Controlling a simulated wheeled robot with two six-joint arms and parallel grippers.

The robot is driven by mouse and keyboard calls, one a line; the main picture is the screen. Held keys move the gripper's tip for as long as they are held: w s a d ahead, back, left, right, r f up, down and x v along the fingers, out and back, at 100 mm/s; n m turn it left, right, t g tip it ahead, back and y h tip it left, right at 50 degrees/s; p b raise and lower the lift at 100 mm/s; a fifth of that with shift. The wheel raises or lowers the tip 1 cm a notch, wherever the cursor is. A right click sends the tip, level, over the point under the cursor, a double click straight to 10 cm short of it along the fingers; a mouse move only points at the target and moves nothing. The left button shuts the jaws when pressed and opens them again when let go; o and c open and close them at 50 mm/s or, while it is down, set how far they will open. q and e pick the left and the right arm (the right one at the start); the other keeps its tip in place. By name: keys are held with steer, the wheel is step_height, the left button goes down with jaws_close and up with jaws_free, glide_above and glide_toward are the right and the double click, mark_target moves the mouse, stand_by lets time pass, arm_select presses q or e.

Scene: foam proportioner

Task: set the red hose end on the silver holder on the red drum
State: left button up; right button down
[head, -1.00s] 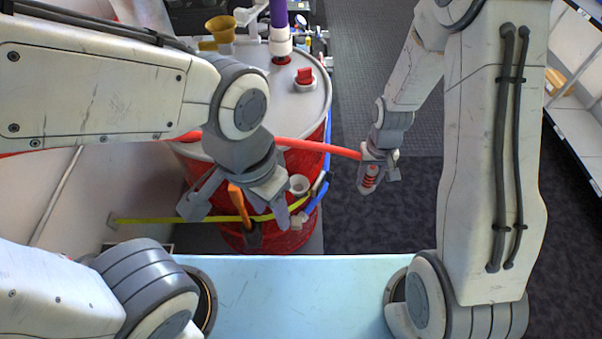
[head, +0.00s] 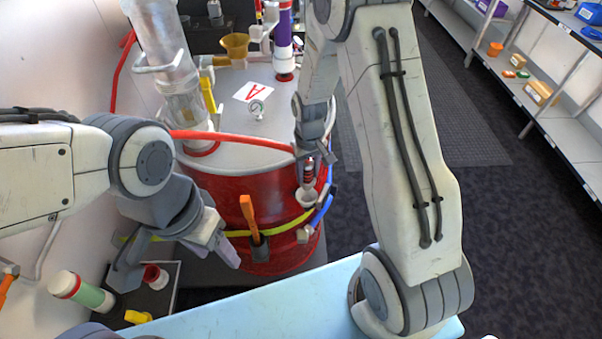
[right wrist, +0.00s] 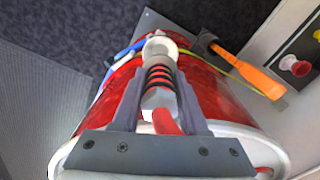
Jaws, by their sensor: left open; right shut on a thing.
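The red drum (head: 275,185) stands in front of me with a pale lid. The silver holder (head: 306,197) is a small cup on the drum's near right side; it also shows in the right wrist view (right wrist: 160,42). My right gripper (head: 312,168) is shut on the red hose end (right wrist: 160,85), which has dark and red rings. The hose end's tip points at the holder and overlaps its ring in the right wrist view; I cannot tell whether it is seated. The red hose (head: 235,138) runs left across the lid. My left gripper (head: 180,262) is open and empty, left of the drum.
An orange-handled tool (head: 248,215) hangs on the drum's front by a yellow band. A clear cylinder, gauge (head: 257,108) and brass funnel (head: 235,45) are on or behind the lid. A dark tray (head: 155,300) with fittings lies lower left. Floor to the right is clear.

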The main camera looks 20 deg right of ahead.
mark_target(308, 162)
steer(key=shift+f+b, duration=2.3)
steer(key=shift+f, duration=0.55)
steer(key=shift+f, duration=0.55)
steer(key=c, duration=0.7)
jaws_free()
steer(key=shift+s, duration=0.1)
step_height(308, 162, up, 11)
steer(key=p, duration=0.9)
